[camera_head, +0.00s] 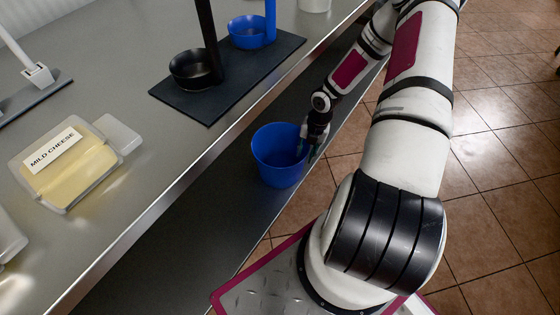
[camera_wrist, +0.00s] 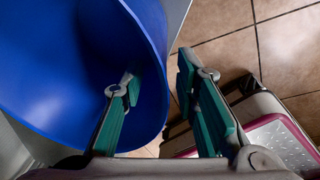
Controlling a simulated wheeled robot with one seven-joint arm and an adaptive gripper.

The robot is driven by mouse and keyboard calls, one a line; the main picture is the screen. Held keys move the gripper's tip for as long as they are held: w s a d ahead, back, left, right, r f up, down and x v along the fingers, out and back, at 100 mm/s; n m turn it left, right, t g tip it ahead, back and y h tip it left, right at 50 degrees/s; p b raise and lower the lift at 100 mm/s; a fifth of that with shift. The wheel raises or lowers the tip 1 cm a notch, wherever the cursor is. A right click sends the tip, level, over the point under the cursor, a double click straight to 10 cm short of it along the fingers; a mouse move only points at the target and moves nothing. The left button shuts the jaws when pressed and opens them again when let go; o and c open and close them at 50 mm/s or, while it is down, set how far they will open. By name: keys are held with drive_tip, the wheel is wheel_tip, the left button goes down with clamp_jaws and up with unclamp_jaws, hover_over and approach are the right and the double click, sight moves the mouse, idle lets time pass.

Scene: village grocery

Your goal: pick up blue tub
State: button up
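The blue tub (camera_head: 275,165) stands upright on the dark lower ledge in front of the steel counter in the head view. It is open at the top and looks empty. My gripper (camera_head: 309,148) is at the tub's right rim, pointing down. In the wrist view the tub (camera_wrist: 60,70) fills the left side. My gripper (camera_wrist: 158,75) is open there, its left green-padded finger over the tub's inside and its right finger outside the wall. The tub's wall lies between the fingers. I cannot tell whether either finger touches it.
A dark tray (camera_head: 222,90) on the counter holds a black bowl (camera_head: 193,75) and a smaller blue bowl (camera_head: 247,38), each with an upright handle. A tub labelled mild cheese (camera_head: 75,175) is at left. The tiled floor (camera_head: 510,150) at right is clear.

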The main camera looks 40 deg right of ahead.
drive_tip(key=f+b, duration=0.1)
drive_tip(key=f, duration=0.2)
drive_tip(key=f+b, duration=0.1)
drive_tip(key=f, duration=0.1)
drive_tip(key=shift+a+b, duration=0.3)
drive_tip(key=shift+a, duration=0.1)
clamp_jaws()
drive_tip(key=shift+r, duration=0.1)
